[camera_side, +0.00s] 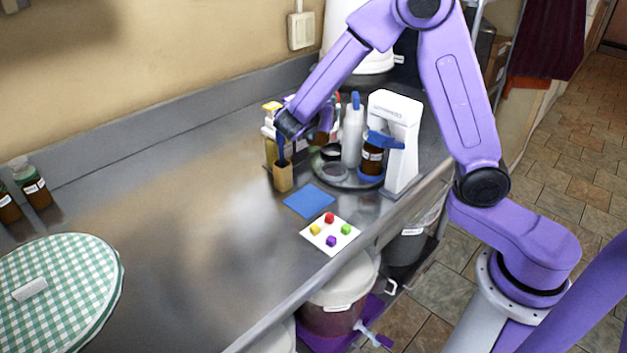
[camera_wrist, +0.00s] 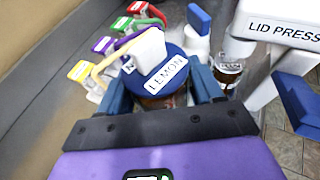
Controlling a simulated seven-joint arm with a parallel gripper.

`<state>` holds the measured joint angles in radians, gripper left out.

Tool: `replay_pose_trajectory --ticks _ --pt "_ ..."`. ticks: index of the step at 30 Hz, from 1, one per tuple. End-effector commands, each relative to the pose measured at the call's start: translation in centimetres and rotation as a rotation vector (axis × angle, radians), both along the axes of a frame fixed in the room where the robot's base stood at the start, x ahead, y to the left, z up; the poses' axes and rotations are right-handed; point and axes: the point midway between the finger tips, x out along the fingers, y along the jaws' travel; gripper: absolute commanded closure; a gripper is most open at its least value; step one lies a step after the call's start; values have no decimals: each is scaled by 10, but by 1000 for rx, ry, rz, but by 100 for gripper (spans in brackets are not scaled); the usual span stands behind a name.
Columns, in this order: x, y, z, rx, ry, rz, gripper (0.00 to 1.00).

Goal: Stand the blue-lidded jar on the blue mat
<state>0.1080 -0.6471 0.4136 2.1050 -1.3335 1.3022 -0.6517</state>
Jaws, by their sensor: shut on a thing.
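The blue-lidded jar (camera_wrist: 178,82) is between my two blue fingers in the wrist view, its lid marked LEMON; most of its body is hidden. My gripper (camera_side: 282,158) is shut on it at the back of the counter, and it also shows in the wrist view (camera_wrist: 162,98). A tan upright thing (camera_side: 283,179) is right below my fingers in the side view; I cannot tell whether it is part of what I hold. The blue mat (camera_side: 309,201) lies flat and bare, toward the front right of my gripper.
A white card (camera_side: 329,245) with coloured cubes lies in front of the mat. The counter left of the mat is clear.

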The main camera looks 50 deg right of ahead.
Motion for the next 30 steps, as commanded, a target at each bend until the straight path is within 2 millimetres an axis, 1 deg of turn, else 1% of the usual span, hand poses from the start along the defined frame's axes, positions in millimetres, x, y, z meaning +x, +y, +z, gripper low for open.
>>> replay_pose_trajectory --ticks 1,3,6,9,18,26,30 --pt "-2 13 -10 -6 4 26 79" --pt "-6 26 -22 -6 2 51 79" --pt "-11 40 -33 -6 -1 78 79" --pt "-13 46 -43 -7 -2 89 79" --pt "-14 47 -87 -6 -3 90 79" --pt "-13 47 -104 -5 -5 90 79" --pt "-14 46 -122 -6 -2 89 79"
